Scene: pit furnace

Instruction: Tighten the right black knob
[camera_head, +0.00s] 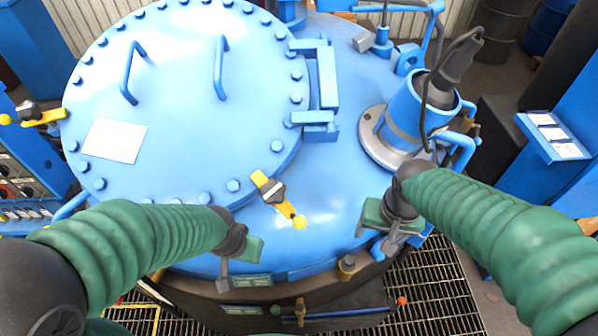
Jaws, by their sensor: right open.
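A black knob (272,191) sits on a yellow clamp arm (262,181) at the lower right rim of the round blue lid (185,60). The clamp ends in a yellow ball (299,222). A second black knob (27,112) sits on another yellow clamp at the lid's left edge. My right gripper (385,228) is open at the vessel's front right edge, to the right of the nearer knob and apart from it. My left gripper (238,262) is below and left of that knob, over the front rim; its finger gap is not clear.
A blue cylinder with a black cable (404,115) stands on the vessel at the right, behind my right gripper. The lid carries two handles and a hinge block (322,80). Blue pipes and small valves run along the front below.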

